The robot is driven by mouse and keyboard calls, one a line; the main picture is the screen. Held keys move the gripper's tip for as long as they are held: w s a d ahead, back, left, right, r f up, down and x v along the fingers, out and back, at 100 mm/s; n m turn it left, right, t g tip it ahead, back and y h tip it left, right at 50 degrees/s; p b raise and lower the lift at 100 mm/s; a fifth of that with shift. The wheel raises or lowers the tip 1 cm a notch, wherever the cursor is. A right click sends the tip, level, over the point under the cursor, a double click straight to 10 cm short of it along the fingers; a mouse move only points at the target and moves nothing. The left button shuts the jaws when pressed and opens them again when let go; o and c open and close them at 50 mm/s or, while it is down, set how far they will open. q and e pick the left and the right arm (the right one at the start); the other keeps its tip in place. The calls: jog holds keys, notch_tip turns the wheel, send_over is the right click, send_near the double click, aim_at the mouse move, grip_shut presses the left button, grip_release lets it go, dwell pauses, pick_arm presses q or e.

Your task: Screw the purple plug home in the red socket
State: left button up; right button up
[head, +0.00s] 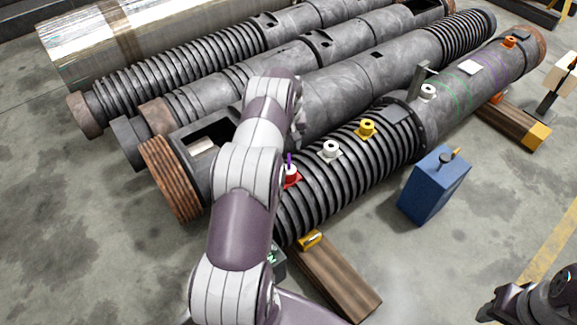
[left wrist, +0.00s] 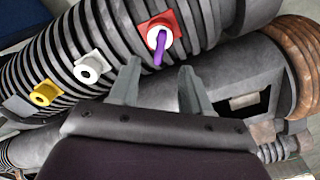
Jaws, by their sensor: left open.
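The red socket (head: 293,181) is a red square base with a white ring, on the ribbed part of the front barrel. The purple plug (head: 289,158) stands up out of its ring. In the left wrist view the plug (left wrist: 159,54) pokes out of the white ring of the red socket (left wrist: 172,19); how deep it sits I cannot tell. My left gripper (left wrist: 158,86) is open and empty, its two fingers pointing toward the socket and apart from the plug. In the head view my left arm hides most of that gripper.
White (head: 330,150) and yellow (head: 367,128) sockets sit farther along the same barrel. A blue box (head: 433,186) stands on the floor at right. Wooden beams (head: 338,282) lie under the barrel. More barrels lie behind. The floor at front right is mostly clear.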

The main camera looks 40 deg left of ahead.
aim_at(289, 158)
pick_arm(q)
jog(key=shift+f+b, duration=3.3)
jog(key=shift+f, duration=1.7)
grip_shut()
jog(key=m, duration=0.5)
jog(key=shift+m, duration=0.3)
jog(key=m, duration=0.5)
jog(key=shift+m, duration=0.3)
grip_release()
